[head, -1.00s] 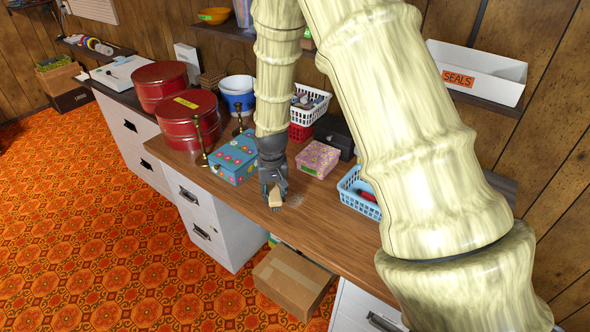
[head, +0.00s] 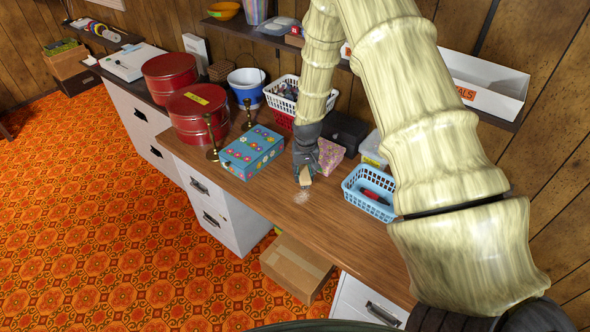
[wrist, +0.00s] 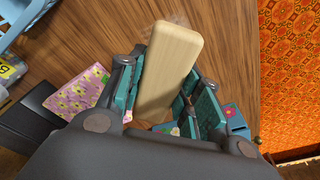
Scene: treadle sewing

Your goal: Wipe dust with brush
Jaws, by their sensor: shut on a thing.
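My gripper (head: 305,172) is shut on a pale wooden block-like brush (wrist: 168,70), which shows large between the fingers in the wrist view. Its bristles are hidden from me. In the head view the brush (head: 305,178) is small and sits low over the wooden desk top (head: 260,210). A faint greyish dust patch (head: 302,196) lies on the desk just in front of the brush. In the wrist view the dust (wrist: 178,18) shows faintly at the brush's far end. I cannot tell whether the brush touches the desk.
A blue flowered box (head: 252,152) stands left of my gripper, a pink flowered box (head: 330,155) close behind it on the right. A blue basket (head: 368,192) is to the right. Brass candlesticks (head: 211,140) and red tins (head: 197,115) stand left. The desk's front is clear.

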